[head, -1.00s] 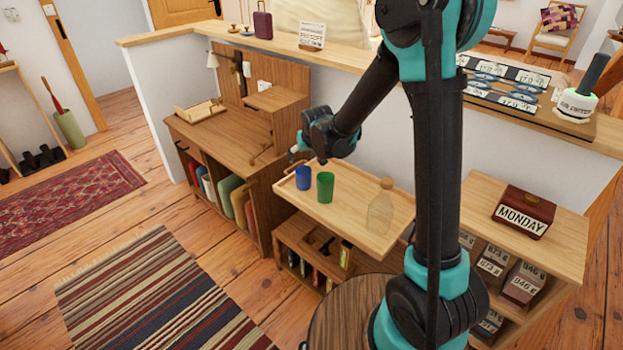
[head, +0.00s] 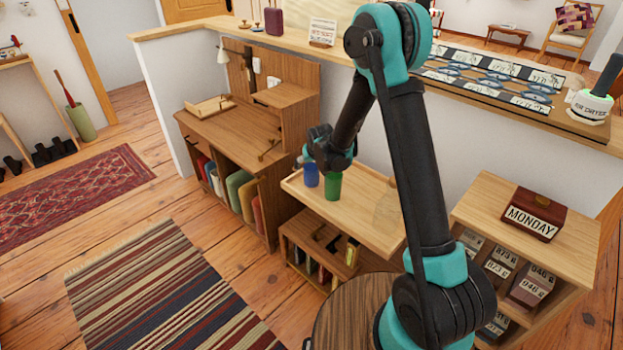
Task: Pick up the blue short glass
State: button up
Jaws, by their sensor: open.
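The blue short glass (head: 311,177) stands upright near the left end of a wooden tray-like surface. My gripper (head: 308,163) is open at the top of the blue glass and partly hides its rim. I cannot tell whether the fingers are around it or just above it. A green glass (head: 333,188) stands upright close to the right of the blue one, under my wrist, its top partly hidden.
The raised-edge wooden surface (head: 362,219) holds both glasses. A desk (head: 232,135) is to the left, and a half wall with a ledge (head: 190,29) runs behind.

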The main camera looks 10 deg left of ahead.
aim_at(311, 169)
jog(key=shift+d+x, duration=0.15)
jog(key=shift+x, duration=1.2)
jog(key=shift+d+x, duration=0.2)
jog(key=shift+x, duration=1.1)
jog(key=shift+c, duration=0.5)
jog(key=c, duration=1.3)
jog(key=shift+c, duration=0.2)
